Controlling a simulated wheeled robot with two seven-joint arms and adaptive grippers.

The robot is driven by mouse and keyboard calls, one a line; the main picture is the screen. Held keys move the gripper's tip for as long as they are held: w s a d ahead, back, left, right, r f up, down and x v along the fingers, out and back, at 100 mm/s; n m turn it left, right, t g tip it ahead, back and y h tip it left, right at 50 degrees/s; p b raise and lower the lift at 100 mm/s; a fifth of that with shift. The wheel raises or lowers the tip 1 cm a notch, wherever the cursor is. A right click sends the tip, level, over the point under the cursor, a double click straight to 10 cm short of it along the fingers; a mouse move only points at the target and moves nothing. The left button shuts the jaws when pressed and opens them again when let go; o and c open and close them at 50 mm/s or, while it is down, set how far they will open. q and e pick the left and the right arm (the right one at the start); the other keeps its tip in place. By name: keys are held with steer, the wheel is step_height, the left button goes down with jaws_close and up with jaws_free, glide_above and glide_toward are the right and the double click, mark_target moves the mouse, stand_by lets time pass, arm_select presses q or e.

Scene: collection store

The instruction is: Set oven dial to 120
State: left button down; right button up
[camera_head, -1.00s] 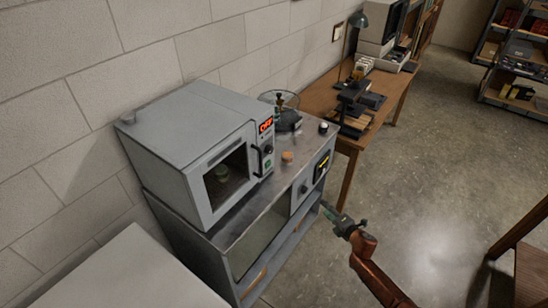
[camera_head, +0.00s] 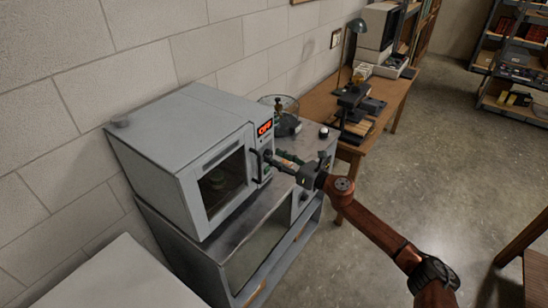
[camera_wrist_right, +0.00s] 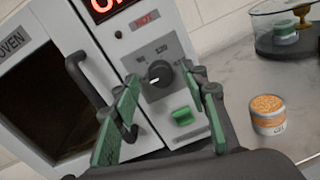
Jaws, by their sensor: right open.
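The grey oven (camera_head: 190,150) stands on a metal cabinet, its door closed. Its round black dial (camera_wrist_right: 158,74) is on the panel right of the door handle, with printed numbers above it; one seems to read 120. A small pale mark shows on the dial's lower left; its exact setting is too small to read. My right gripper (camera_wrist_right: 163,82) is open, its green fingers on either side of the dial in the wrist view; I cannot tell whether they touch it. In the head view the right gripper (camera_head: 273,157) is at the oven's front panel. My left gripper is not in view.
The black door handle (camera_wrist_right: 88,90) is close to the left finger. A green switch (camera_wrist_right: 182,117) lies below the dial, and a red lit display (camera_head: 265,128) above. An orange-topped jar (camera_wrist_right: 268,112) and a glass dish (camera_head: 286,112) stand on the cabinet top.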

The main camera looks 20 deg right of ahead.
steer(key=shift+w+a, duration=0.35)
steer(key=shift+w, duration=0.15)
jaws_close()
